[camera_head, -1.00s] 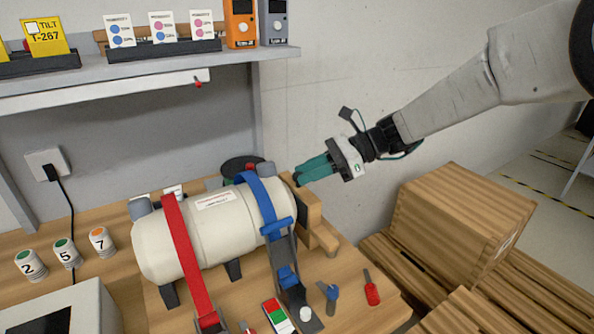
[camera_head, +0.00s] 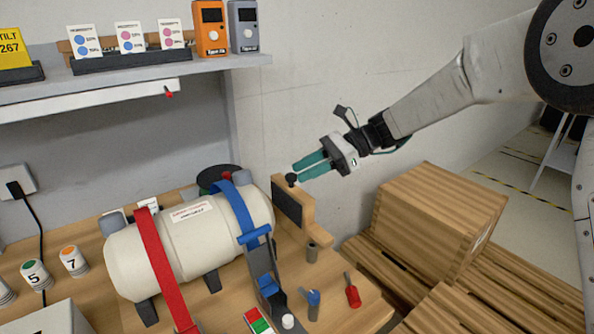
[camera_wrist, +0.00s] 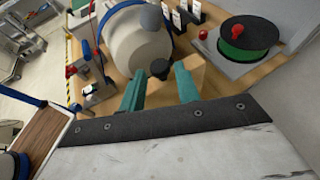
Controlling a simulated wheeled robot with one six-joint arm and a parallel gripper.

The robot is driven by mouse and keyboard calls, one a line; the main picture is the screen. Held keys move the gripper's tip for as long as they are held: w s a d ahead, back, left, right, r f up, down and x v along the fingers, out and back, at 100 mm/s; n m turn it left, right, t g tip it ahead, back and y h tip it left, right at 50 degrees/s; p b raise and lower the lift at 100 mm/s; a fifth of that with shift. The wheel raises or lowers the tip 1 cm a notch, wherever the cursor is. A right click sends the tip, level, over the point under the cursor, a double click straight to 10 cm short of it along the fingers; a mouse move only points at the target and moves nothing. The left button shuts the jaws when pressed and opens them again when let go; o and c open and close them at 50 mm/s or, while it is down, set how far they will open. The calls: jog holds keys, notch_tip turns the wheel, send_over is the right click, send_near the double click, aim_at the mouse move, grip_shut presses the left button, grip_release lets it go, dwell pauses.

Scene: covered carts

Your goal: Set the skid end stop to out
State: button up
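The skid end stop (camera_head: 290,208) is an upright wooden board with a dark pad, standing close by the right end of the cream tank (camera_head: 192,240). A black round knob (camera_head: 291,179) shows at the top of the stop; it also shows in the wrist view (camera_wrist: 160,68). My gripper (camera_head: 297,172) is open and empty, its green fingers at the knob. In the wrist view my gripper (camera_wrist: 160,76) has the knob between or just beyond its fingertips; I cannot tell whether they touch it. The stop's lower part is partly hidden in the wrist view.
Red (camera_head: 157,262) and blue (camera_head: 238,212) straps cross the tank. A wooden crate (camera_head: 435,212) is at right. A shelf (camera_head: 190,72) is above left.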

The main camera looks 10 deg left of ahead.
jog(key=v, duration=0.6)
jog(key=shift+w+d+r, duration=0.1)
jog(key=s+d+f+n+h, duration=0.4)
jog(key=s+d+f+n, duration=0.1)
jog(key=s+d, duration=0.1)
jog(key=s+d+r+n+t+h, duration=0.2)
jog(key=s+d+n+t+h, duration=0.1)
jog(key=s+d, duration=1)
jog(key=s+d+r+n+t+h, duration=0.2)
jog(key=s+d+n+t+h, duration=0.2)
jog(key=s+d, duration=1)
jog(key=shift+s+r+n+t+h, duration=0.3)
jog(key=shift+s+h, duration=0.05)
jog(key=shift+h, duration=0.25)
jog(key=shift+d, duration=0.1)
